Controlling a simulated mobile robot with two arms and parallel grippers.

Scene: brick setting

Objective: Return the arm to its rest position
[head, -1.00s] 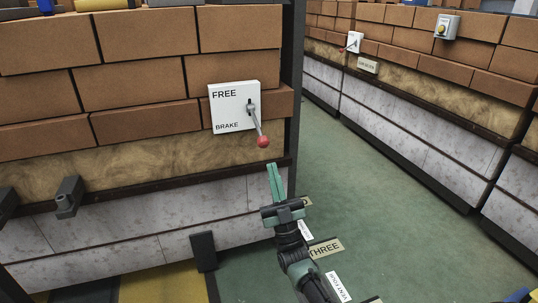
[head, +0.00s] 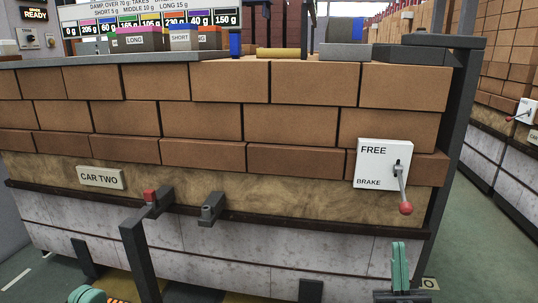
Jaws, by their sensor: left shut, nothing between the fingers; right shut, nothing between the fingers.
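My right gripper (head: 399,248) is at the lower right of the head view, with its teal fingers together, pointing up and empty. It shows in front of the pale lower panel, below the brake lever (head: 403,190). The lever's red knob hangs down beside BRAKE on the white FREE/BRAKE plate (head: 371,164), apart from the fingers. My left gripper (head: 88,295) shows as teal parts at the bottom left edge, mostly cut off by the frame; it holds nothing that I can see.
The brick-sided car with the CAR TWO plate (head: 101,178) fills the middle. A grey post with a red-tipped lever (head: 150,196) and a grey bracket (head: 211,209) stick out from it. Boxes labelled LONG (head: 139,41) and SHORT stand on top. Green floor is free at right.

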